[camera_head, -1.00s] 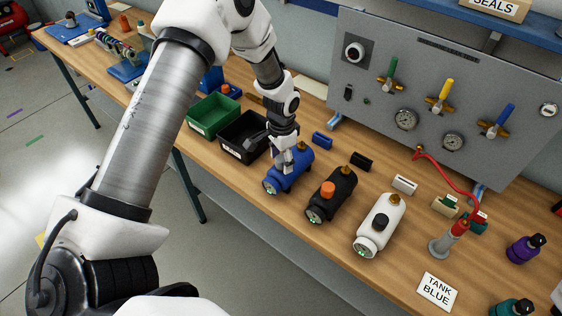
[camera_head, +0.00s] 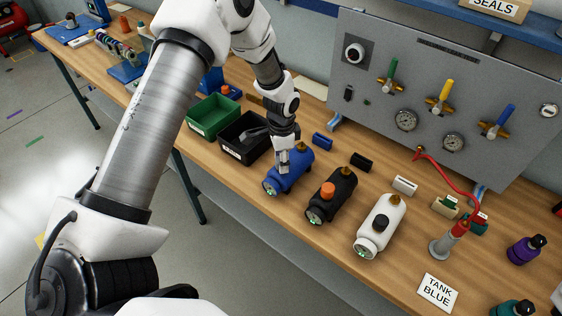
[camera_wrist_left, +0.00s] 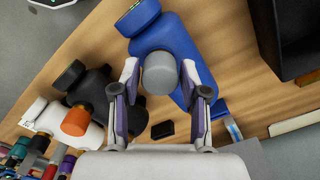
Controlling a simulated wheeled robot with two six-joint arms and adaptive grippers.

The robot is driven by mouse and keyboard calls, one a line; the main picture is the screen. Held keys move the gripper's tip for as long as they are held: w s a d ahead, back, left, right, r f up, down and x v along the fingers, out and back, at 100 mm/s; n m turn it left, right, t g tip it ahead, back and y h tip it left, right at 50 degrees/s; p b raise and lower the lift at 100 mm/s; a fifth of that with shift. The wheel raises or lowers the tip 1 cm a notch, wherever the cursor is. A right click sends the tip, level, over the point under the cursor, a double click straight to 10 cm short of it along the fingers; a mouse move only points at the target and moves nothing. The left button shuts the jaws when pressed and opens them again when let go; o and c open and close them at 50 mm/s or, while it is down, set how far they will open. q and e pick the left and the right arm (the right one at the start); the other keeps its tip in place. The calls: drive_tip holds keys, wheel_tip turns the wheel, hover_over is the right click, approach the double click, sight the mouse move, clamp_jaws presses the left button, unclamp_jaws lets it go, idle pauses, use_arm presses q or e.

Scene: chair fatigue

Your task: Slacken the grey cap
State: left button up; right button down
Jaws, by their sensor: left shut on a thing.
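The grey cap (camera_wrist_left: 160,73) is a round grey knob on the side of the blue tank (camera_wrist_left: 180,38), seen from above in the left wrist view. My left gripper (camera_wrist_left: 160,82) has one finger on each side of the cap and is shut on it. In the head view, the blue tank (camera_head: 291,177) lies on the bench, and my left gripper (camera_head: 284,163) points down onto its top. The fingers hide the cap there. My right gripper is not in view.
A black tank (camera_head: 343,190) with an orange cap and a white tank (camera_head: 390,214) with a black cap lie to the right. A black bin (camera_head: 233,151) and a green bin (camera_head: 196,129) stand to the left. A valve panel (camera_head: 378,112) stands behind.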

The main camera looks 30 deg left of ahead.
use_arm(q)
drive_tip(key=shift+s+r+n+p, duration=0.15)
drive_tip(key=shift+n+p, duration=0.15)
drive_tip(key=shift+n, duration=1.4)
drive_tip(key=shift+f, duration=0.2)
drive_tip(key=n, duration=0.4)
drive_tip(key=shift+n, duration=2.1)
